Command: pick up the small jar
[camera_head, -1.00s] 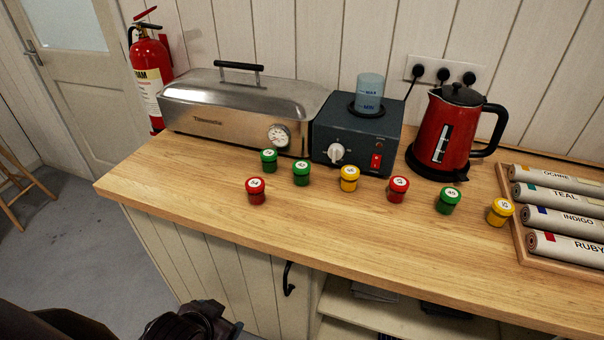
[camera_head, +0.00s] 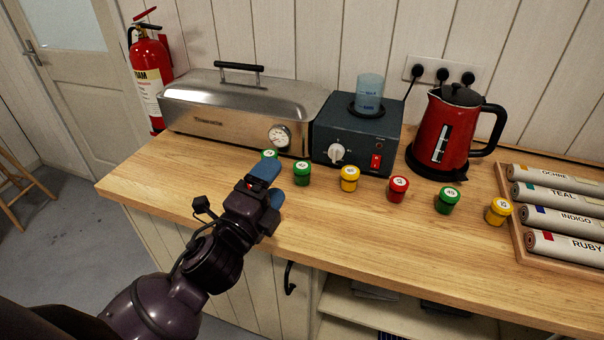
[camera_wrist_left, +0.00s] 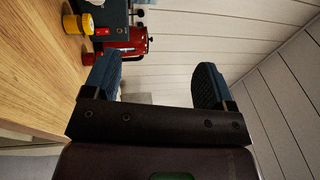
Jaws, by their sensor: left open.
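Several small jars with numbered lids stand on the wooden counter (camera_head: 340,225): green (camera_head: 268,154), green (camera_head: 302,174), yellow (camera_head: 349,179), red (camera_head: 398,190), green (camera_head: 447,201) and yellow (camera_head: 499,211). Another red jar at the left front is almost wholly hidden behind my left gripper (camera_head: 271,184). That gripper is over the counter's left part, its blue fingers just in front of the leftmost green jar. In the left wrist view the gripper (camera_wrist_left: 156,82) has its fingers wide apart with no jar between them. A yellow jar (camera_wrist_left: 77,24) shows there beyond the left finger.
A steel steamer box (camera_head: 235,115), a dark blue heater unit (camera_head: 350,135) with a beaker (camera_head: 369,93) and a red kettle (camera_head: 450,130) line the back. A tray (camera_head: 520,235) of labelled rolls is at the right. The counter's front middle is clear.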

